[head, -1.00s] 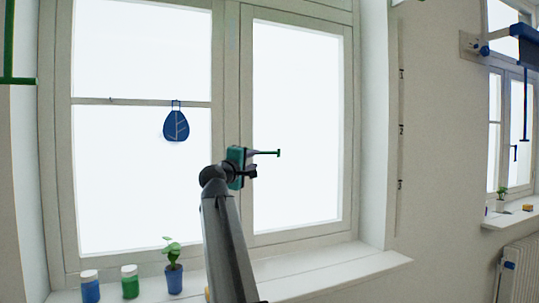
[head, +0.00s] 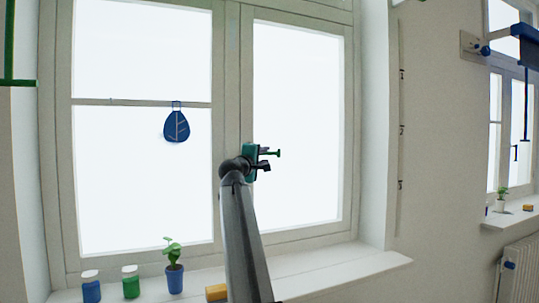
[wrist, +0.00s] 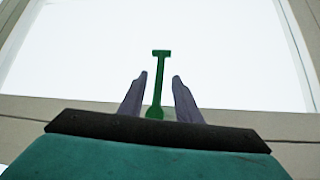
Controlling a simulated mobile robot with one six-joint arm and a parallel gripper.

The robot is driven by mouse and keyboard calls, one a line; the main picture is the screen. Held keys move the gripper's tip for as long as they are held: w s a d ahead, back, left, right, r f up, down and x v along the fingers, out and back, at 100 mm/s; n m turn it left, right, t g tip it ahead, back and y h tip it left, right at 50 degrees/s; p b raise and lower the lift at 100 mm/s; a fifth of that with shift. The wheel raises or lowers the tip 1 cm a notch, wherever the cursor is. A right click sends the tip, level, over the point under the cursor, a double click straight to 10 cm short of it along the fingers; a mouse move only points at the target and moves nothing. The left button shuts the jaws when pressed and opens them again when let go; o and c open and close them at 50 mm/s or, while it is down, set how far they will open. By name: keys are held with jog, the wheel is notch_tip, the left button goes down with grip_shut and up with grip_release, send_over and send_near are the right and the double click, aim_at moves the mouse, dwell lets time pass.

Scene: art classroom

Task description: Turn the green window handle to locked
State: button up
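The green window handle (wrist: 160,85) stands between the two fingers of my gripper (wrist: 160,78) in the wrist view, with a visible gap on each side. Its far end is a short crossbar, past the fingertips. In the head view the handle (head: 276,153) sticks out to the right, roughly level, in front of the right window pane. My gripper (head: 268,158) is open around it there, and its teal body hides the handle's base and the frame behind.
A white sill (head: 340,268) runs below the window. On it are a potted plant (head: 174,268), a blue jar (head: 91,288), a green jar (head: 130,283) and a yellow block (head: 216,292). A blue leaf ornament (head: 176,126) hangs on the left pane.

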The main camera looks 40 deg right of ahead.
aim_at(268, 154)
jog(key=shift+x, duration=2.55)
jog(key=shift+a, duration=0.1)
jog(key=shift+c, duration=0.5)
grip_shut()
